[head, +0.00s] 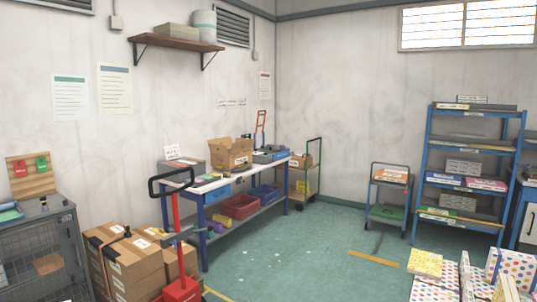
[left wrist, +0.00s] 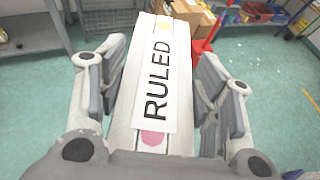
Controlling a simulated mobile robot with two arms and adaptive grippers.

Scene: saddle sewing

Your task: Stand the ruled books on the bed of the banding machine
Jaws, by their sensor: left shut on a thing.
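In the left wrist view, a white block labelled RULED (left wrist: 158,85) in black letters lies between the fingers of my left gripper (left wrist: 162,68). The gripper is shut on this block, with grey pads along both long sides. The label has a yellow spot at its far end and a pink spot at its near end. Neither gripper shows in the head view. I cannot pick out the banding machine for sure; a grey machine-like item (head: 268,154) sits at the right end of the blue-legged bench (head: 208,185).
Cardboard boxes (head: 135,262) and a red hand truck (head: 180,285) stand before the bench. A wire cage cart (head: 45,255) is at left. A blue shelf rack (head: 520,160) and small trolley (head: 388,195) stand at right. Green floor in the middle is mostly clear.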

